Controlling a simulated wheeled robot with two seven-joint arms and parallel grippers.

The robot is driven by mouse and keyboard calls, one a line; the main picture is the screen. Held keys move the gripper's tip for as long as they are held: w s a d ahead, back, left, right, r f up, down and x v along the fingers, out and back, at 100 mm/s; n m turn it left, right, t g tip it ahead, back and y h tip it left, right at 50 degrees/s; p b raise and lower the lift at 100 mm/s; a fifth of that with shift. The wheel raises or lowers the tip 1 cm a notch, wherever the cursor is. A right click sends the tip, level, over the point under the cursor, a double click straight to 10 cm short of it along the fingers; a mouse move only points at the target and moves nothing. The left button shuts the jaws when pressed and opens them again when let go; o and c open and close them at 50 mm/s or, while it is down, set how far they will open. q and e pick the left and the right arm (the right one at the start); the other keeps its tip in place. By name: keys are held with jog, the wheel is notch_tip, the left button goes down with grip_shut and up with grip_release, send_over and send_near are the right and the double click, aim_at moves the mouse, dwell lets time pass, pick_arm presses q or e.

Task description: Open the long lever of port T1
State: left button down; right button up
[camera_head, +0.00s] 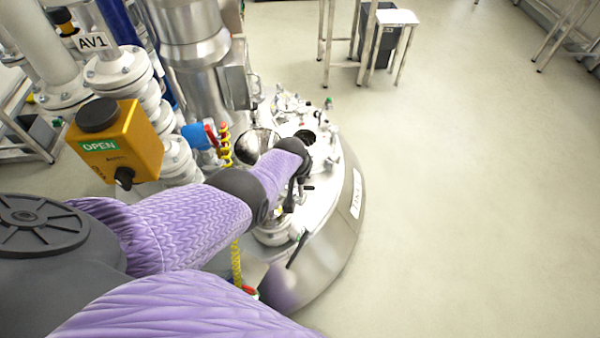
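The domed metal reactor vessel (338,235) stands at the centre, its pale top crowded with ports and fittings. My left arm, in a purple sleeve, reaches over this top from the left. My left gripper (296,193) points down among the fittings on the near part of the top; its fingers are small and dark, and I cannot tell their opening. A round port fitting (274,232) sits just below it, with a thin dark rod (297,249) beside it. No T1 marking is legible, and I cannot identify the long lever. My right gripper is not in view.
A yellow valve box (117,143) marked OPEN and white AV1 piping (113,68) stand at left. A steel column (190,45) rises behind the vessel. A white stool (396,18) and bin stand at the back. The floor at right is clear.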

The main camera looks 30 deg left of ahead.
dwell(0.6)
pick_arm(q)
jog(key=shift+c, duration=2.3)
grip_release()
jog(key=shift+w+f, duration=0.1)
jog(key=shift+w, duration=0.05)
jog(key=p+v, duration=1)
jog(key=p, duration=0.1)
jog(key=shift+p, duration=0.35)
